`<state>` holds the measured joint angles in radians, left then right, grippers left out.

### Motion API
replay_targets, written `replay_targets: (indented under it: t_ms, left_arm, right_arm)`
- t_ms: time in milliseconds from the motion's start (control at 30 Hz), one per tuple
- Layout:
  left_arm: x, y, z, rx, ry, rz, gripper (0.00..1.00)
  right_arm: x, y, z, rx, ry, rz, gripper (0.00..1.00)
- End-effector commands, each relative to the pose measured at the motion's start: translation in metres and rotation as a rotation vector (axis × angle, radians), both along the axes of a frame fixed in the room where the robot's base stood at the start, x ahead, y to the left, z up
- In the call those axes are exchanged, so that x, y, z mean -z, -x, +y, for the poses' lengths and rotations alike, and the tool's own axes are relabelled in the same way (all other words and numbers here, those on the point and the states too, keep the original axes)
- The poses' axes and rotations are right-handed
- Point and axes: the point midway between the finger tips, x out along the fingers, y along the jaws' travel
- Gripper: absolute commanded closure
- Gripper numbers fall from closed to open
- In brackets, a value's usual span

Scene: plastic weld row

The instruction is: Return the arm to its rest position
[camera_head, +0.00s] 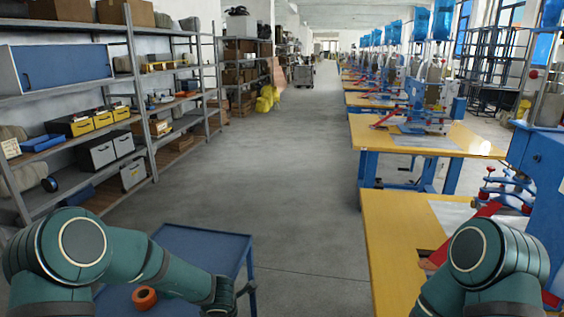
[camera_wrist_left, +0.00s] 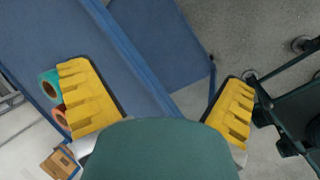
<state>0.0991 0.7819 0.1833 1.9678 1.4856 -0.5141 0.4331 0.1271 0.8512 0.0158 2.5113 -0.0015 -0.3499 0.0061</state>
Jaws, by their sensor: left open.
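My left arm comes in from the left in the head view, bent at the elbow, with its forearm reaching right over the blue cart (camera_head: 205,245). In the left wrist view my left gripper (camera_wrist_left: 157,88) has its two yellow fingers spread wide. Nothing is between them, and the blue cart (camera_wrist_left: 150,30) lies below. My right arm shows at the lower right of the head view, beside the yellow workbench; its gripper is out of view.
An orange roll (camera_head: 144,298) lies on the cart; a teal roll (camera_wrist_left: 48,84) also shows in the wrist view. Loaded shelves (camera_head: 140,90) line the left. Yellow workbenches (camera_head: 385,235) with blue machines line the right. The middle aisle (camera_head: 290,170) is clear.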

Motion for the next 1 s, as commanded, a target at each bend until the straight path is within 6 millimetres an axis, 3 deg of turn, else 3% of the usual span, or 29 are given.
replay_targets:
  t_ms: [300, 600, 800, 1000]
  left_arm:
    - [0.052, 0.081, -0.012, 0.818, -0.224, 0.012, 0.0]
    - [0.078, 0.183, -0.039, 1.565, -0.266, -0.028, 0.0]
    - [0.081, 0.228, -0.049, 1.842, -0.246, -0.076, 0.0]
    - [0.081, 0.238, -0.051, 1.902, -0.241, -0.092, 0.0]
  right_arm:
    - [0.0, 0.0, 0.0, 0.0, 0.0, 0.0, 0.53]
    - [0.0, 0.0, 0.0, 0.0, 0.0, 0.0, 0.53]
    - [0.0, 0.0, 0.0, 0.0, 0.0, 0.0, 0.53]
    - [0.0, 0.0, 0.0, 0.0, 0.0, 0.0, 0.53]
